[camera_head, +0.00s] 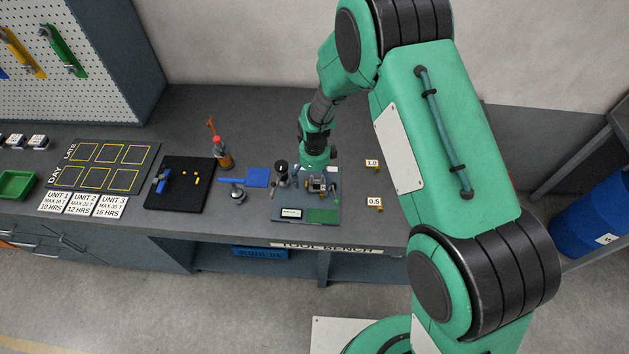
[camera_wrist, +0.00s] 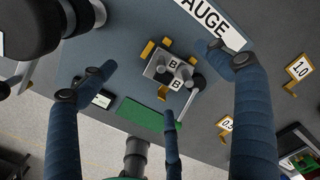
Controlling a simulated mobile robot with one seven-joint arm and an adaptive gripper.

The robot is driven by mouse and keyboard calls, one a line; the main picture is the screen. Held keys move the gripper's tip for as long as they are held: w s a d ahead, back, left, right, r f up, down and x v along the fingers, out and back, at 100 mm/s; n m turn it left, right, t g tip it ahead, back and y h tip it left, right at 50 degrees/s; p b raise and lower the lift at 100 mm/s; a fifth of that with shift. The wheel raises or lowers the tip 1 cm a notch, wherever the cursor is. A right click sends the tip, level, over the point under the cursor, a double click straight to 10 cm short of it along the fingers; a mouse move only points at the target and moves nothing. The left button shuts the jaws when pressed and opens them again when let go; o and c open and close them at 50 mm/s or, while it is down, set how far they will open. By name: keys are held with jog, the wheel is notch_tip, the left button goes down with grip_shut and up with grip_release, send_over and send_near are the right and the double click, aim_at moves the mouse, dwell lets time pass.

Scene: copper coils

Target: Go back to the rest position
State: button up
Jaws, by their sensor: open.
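My green arm reaches from the right over the bench in the head view, with my gripper (camera_head: 317,172) low over the gauge board (camera_head: 280,205). In the wrist view my gripper (camera_wrist: 168,85) is open, its blue fingers spread wide with nothing between their tips. The fixture also shows beside the gripper in the head view (camera_head: 317,185). A green pad (camera_wrist: 140,114) and a small display (camera_wrist: 103,99) lie on the same board.
Tags marked 1.0 (camera_head: 372,163) and 0.5 (camera_head: 374,201) stand right of the board. A black mat (camera_head: 180,198), blue pad (camera_head: 257,177) and red-tipped tool (camera_head: 221,150) are to the left. A pegboard (camera_head: 75,70) rises at the back left. A blue barrel (camera_head: 590,220) stands right.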

jog(key=shift+r+p, duration=1.4)
jog(key=shift+r, duration=1.95)
jog(key=shift+r, duration=0.1)
jog(key=s+d+r+n+t+b, duration=0.1)
jog(key=s+d+r+n+b, duration=0.15)
jog(key=d+r, duration=0.45)
jog(key=s+d+r+n+t+b, duration=0.1)
jog(key=s+d+r+n+b, duration=0.2)
jog(key=r, duration=0.7)
jog(key=s+d+r+n+t+b, duration=0.15)
jog(key=d+r+n, duration=0.3)
jog(key=r, duration=0.45)
jog(key=s+d+r+n+b, duration=0.1)
jog(key=s+d+r+n, duration=0.1)
jog(key=s, duration=0.6)
jog(key=s+d+r+n+t+b, duration=0.1)
jog(key=s+d+r+n+b, duration=0.1)
jog(key=s+d+n, duration=0.3)
jog(key=s+d+r+n+t+b, duration=0.1)
jog(key=s+d+r+n+b, duration=0.1)
jog(key=s, duration=0.8)
jog(key=shift+s+d+r+n, duration=0.35)
jog(key=shift+d+n, duration=0.45)
jog(key=shift+d, duration=0.4)
